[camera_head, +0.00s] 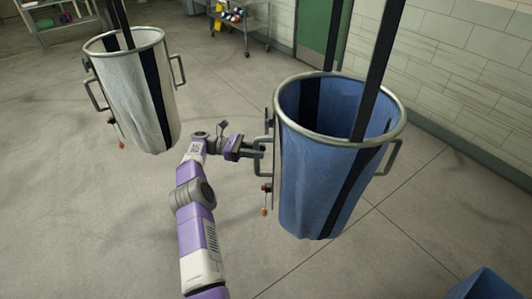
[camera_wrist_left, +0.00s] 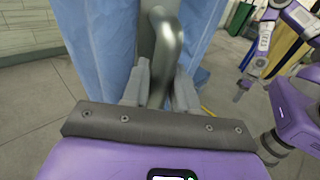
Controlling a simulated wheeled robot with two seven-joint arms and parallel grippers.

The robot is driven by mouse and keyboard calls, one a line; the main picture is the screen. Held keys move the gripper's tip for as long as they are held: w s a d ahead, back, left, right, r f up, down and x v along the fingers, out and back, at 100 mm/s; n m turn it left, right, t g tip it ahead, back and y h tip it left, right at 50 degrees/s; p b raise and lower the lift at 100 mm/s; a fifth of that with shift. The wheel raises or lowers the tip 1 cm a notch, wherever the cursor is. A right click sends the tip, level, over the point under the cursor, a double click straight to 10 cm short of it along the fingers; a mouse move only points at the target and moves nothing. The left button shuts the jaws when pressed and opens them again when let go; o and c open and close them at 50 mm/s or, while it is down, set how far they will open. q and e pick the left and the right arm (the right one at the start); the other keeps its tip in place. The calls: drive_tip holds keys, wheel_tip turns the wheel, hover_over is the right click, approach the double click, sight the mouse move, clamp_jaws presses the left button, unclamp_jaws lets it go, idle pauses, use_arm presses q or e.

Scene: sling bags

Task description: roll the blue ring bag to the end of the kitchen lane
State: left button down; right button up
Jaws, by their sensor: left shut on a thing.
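The blue ring bag (camera_head: 312,185) hangs upright at the centre right, open at the top under a metal ring, with dark straps running up from it. Metal side handles stick out left and right of its ring. My left gripper (camera_head: 258,147) is shut on the left handle. In the left wrist view the gripper fingers (camera_wrist_left: 160,88) close around the bent metal handle tube (camera_wrist_left: 167,42), with the blue cloth (camera_wrist_left: 92,45) behind it.
A white ring bag (camera_head: 128,98) hangs to the left, apart from the blue one. A cart (camera_head: 241,22) and a green door (camera_head: 314,38) are at the back. A tiled wall (camera_head: 465,75) runs along the right. A blue object (camera_head: 486,286) shows at lower right. Floor between is clear.

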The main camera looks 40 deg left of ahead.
use_arm(q)
drive_tip(key=shift+w+a, duration=0.25)
use_arm(e)
drive_tip(key=shift+w+f, duration=0.1)
drive_tip(key=shift+w, duration=0.35)
use_arm(q)
drive_tip(key=c, duration=1)
unclamp_jaws()
wheel_tip(320, 180, up, 10)
drive_tip(key=shift+f+p, duration=0.25)
drive_tip(key=shift+p, duration=0.65)
drive_tip(key=shift+w+a+r, duration=0.1)
drive_tip(key=shift+r, duration=0.35)
use_arm(e)
drive_tip(key=shift+r, duration=1)
use_arm(q)
drive_tip(key=shift+f, duration=0.3)
drive_tip(key=shift+r+p, duration=0.15)
drive_tip(key=shift+p, duration=0.7)
use_arm(e)
drive_tip(key=shift+r, duration=0.8)
